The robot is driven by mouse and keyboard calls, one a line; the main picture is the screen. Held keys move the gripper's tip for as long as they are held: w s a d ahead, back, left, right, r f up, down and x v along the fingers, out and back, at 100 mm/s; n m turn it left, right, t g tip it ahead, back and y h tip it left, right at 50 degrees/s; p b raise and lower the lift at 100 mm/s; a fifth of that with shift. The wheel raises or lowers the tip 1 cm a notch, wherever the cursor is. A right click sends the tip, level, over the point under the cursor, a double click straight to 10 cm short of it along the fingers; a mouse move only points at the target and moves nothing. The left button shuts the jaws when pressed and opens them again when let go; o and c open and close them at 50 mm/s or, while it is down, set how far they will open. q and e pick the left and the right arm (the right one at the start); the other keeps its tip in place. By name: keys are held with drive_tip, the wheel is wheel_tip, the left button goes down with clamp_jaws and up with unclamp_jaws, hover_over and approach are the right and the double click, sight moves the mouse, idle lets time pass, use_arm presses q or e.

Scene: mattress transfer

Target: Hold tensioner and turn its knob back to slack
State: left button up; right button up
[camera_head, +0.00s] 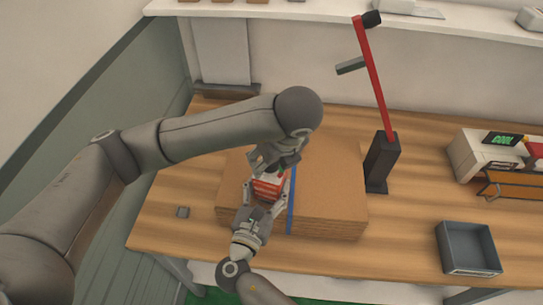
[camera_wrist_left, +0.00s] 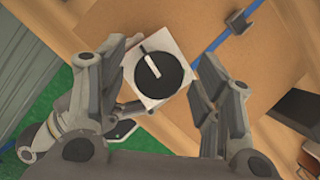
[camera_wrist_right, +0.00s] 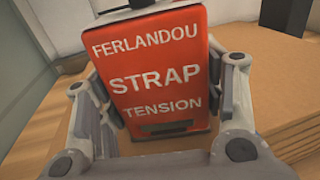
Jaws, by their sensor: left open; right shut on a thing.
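The strap tensioner (camera_head: 268,186) is a red box with white lettering, at the left part of the cardboard stack. In the right wrist view its red face (camera_wrist_right: 155,75) reads "FERLANDOU STRAP TENSION". My right gripper (camera_head: 266,192) is shut on the tensioner, one finger on each side. My left gripper (camera_head: 270,167) is above it, pointing down, and open. In the left wrist view the black round knob (camera_wrist_left: 165,85) with a white pointer bar sits on a pale square top. The left fingers are apart on either side of the knob. A blue strap (camera_head: 291,205) crosses the stack.
The cardboard stack (camera_head: 335,185) lies on a wooden table (camera_head: 400,225). To its right stand a dark post with a red lever (camera_head: 374,80), an empty grey tray (camera_head: 468,246) and a device with a green-lettered display (camera_head: 503,140).

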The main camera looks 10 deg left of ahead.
use_arm(q)
drive_tip(key=shift+r, duration=0.1)
use_arm(e)
drive_tip(key=shift+r, duration=0.15)
use_arm(q)
drive_tip(key=shift+s+d+r, duration=0.15)
drive_tip(key=shift+r, duration=0.45)
use_arm(e)
drive_tip(key=shift+w, duration=0.1)
use_arm(q)
drive_tip(key=v, duration=1)
drive_tip(key=shift+s+r, duration=0.2)
drive_tip(key=shift+d, duration=0.1)
use_arm(e)
drive_tip(key=o, duration=1.7)
